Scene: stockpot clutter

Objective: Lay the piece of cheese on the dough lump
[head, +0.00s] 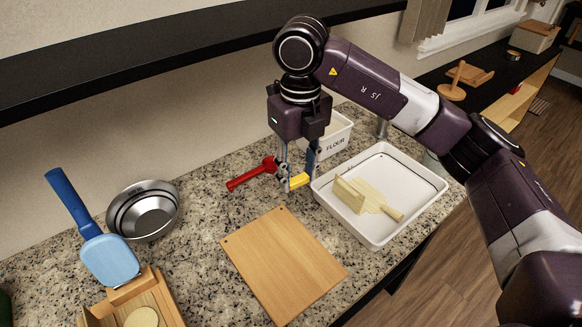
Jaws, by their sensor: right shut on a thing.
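My right gripper (297,176) comes down from above, over the counter just left of the white tray. It is shut on a small yellow piece, the piece of cheese (300,180), partly hidden by the fingers. I cannot tell whether the cheese touches the counter. A pale round lump (142,317), possibly the dough lump, sits in a wooden box (170,297) at the bottom left, cut off by the picture edge. My left gripper is not in view.
A white tray (430,186) holds a pale wooden brush-like tool (362,196). A red-handled tool (250,174) lies beside my right gripper. A flour bin (340,132) stands behind.

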